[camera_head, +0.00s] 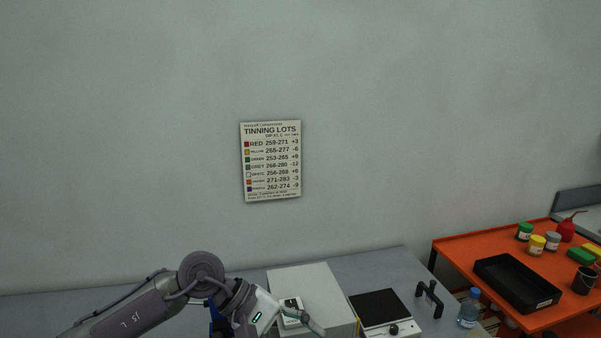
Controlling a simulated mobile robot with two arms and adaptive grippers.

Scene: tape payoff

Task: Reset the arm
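My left arm comes in from the lower left, bent at a grey joint. My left gripper (312,322) is at the bottom edge of the view, in front of a white box on the grey bench. A grey finger points down to the right. The gripper is partly cut off, so I cannot tell whether it is open or holds anything. My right gripper is not in view.
A white box (318,285) and a dark-topped hot plate (378,306) stand on the bench (345,262). A black stand (430,299) and bottle (469,308) are farther right. An orange table (455,248) holds a black tray (490,270) and several jars. A "TINNING LOTS" chart (271,161) hangs above.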

